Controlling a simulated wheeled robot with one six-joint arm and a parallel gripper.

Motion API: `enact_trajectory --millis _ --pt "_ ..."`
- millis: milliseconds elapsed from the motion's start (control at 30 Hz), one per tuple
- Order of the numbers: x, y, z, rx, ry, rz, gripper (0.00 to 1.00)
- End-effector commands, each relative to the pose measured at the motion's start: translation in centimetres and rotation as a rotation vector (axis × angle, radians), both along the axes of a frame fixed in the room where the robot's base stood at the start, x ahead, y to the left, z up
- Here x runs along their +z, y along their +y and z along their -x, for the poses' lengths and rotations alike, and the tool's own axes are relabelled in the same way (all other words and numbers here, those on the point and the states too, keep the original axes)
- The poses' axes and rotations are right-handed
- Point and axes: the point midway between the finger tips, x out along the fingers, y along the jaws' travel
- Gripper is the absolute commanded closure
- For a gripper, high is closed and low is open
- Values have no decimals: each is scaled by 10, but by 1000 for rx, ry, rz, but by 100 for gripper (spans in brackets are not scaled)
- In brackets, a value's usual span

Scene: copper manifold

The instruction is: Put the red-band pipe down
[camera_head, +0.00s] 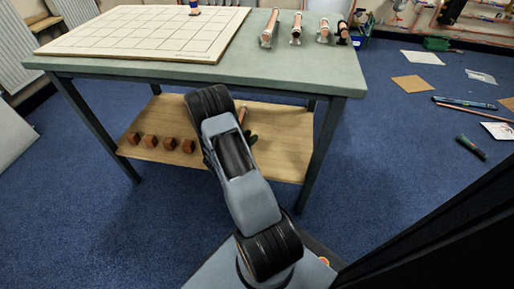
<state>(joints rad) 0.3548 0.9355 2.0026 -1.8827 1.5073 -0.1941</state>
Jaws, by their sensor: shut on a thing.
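My gripper (250,138) is mostly hidden behind my own arm; only a small dark part shows at the arm's right side, above the lower shelf in the picture. It is shut on a copper-coloured pipe (242,115), which I take to be the red-band pipe. Only a short slanted piece of it shows, and its band is hidden. I cannot tell how far it is from the shelf or the table. Several copper pipes (269,28) lie in a row at the right of the green table top (330,77). The rightmost has a black band.
A pale gridded board (150,35) covers the table's left part, with a blue-banded piece (194,7) at its back edge. Several brown blocks (150,141) sit on the wooden lower shelf (285,150). Sheets and tools (465,103) lie on the blue floor at right.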

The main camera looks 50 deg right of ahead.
Motion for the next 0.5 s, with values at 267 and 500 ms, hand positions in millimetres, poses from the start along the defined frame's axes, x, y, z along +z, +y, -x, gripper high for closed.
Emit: enact_trajectory --millis 267,500 --pt "-44 -39 8 0 -1 1 98" --pt "-54 -48 9 3 -1 1 98"
